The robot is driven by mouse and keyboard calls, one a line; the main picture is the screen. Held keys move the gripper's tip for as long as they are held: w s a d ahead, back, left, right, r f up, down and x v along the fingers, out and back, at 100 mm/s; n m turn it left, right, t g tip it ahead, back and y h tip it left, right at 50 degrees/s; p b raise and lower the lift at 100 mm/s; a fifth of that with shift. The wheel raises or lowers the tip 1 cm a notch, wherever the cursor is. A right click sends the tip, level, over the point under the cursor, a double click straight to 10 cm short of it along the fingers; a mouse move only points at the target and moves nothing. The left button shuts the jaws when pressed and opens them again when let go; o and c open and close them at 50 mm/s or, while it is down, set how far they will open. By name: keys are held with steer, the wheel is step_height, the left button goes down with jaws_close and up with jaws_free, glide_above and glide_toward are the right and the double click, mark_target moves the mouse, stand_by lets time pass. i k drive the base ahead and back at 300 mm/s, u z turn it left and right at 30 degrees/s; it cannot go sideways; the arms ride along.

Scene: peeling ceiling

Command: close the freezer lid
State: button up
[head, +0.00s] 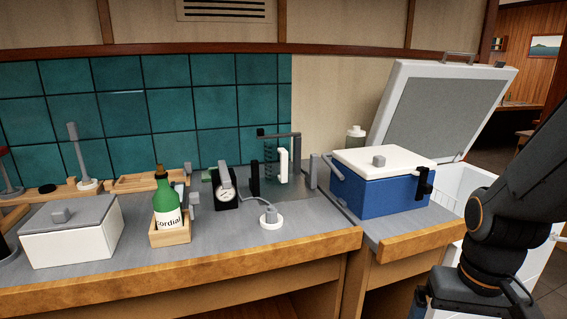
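The white chest freezer (452,187) stands at the right, beside the counter, partly hidden by my arm and by a blue cooler. Its lid (437,110) is open and tilted back, with a grey inner panel facing me. A metal handle (458,57) sits at the lid's top edge. A bit of the white, ribbed interior shows below the lid. My dark arm crosses the right foreground in front of the freezer, and its upper part leaves the picture at the right edge. My gripper is not in view.
The blue cooler (383,190) with a white top stands on the counter's right end, close to the freezer. A green bottle (167,200), a white box (72,238) and a dial gauge (224,198) stand farther left. The wooden counter edge (180,281) runs across the front.

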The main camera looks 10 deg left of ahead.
mark_target(435, 111)
steer(key=z, duration=1.7)
steer(key=i, duration=1)
steer(key=u, duration=2.6)
